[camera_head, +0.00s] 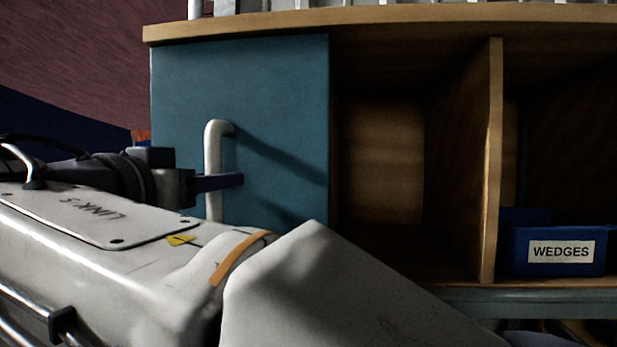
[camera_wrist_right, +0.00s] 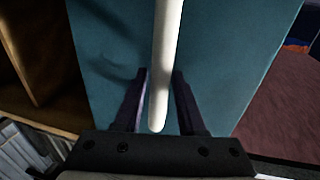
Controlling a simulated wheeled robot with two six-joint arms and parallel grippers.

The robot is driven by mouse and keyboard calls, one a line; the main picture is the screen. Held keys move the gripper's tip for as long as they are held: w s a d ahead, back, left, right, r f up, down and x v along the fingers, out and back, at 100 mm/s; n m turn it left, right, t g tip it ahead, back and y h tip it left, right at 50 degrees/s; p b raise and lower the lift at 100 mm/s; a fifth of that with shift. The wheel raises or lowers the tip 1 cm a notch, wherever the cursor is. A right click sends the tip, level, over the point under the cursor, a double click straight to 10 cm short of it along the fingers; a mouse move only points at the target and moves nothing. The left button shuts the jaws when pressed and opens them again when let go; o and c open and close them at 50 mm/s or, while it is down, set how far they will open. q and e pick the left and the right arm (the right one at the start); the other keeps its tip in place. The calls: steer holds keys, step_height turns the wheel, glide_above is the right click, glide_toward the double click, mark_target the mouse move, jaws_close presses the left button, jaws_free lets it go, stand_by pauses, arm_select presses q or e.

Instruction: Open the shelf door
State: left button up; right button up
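The shelf door (camera_head: 275,90) is a flat teal panel covering the left compartment of the wooden shelf, and it looks shut. Its pale, rounded vertical bar handle (camera_head: 213,150) stands out from the panel. My right gripper (camera_head: 232,180) is at the handle, partly behind my own arm link. In the right wrist view, the handle (camera_wrist_right: 166,60) runs between the two dark fingers of the gripper (camera_wrist_right: 160,85). The fingers are apart, with some teal door showing between them and the bar, so the gripper looks open around it. The handle's lower part is hidden in the head view. My left gripper is not seen.
The wooden shelf (camera_head: 400,14) has open compartments right of the door, split by an upright divider (camera_head: 491,160). A blue bin labelled WEDGES (camera_head: 512,255) stands in the right compartment. My large white arm link fills the lower left and centre.

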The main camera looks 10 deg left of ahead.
jaws_close()
stand_by(1.2)
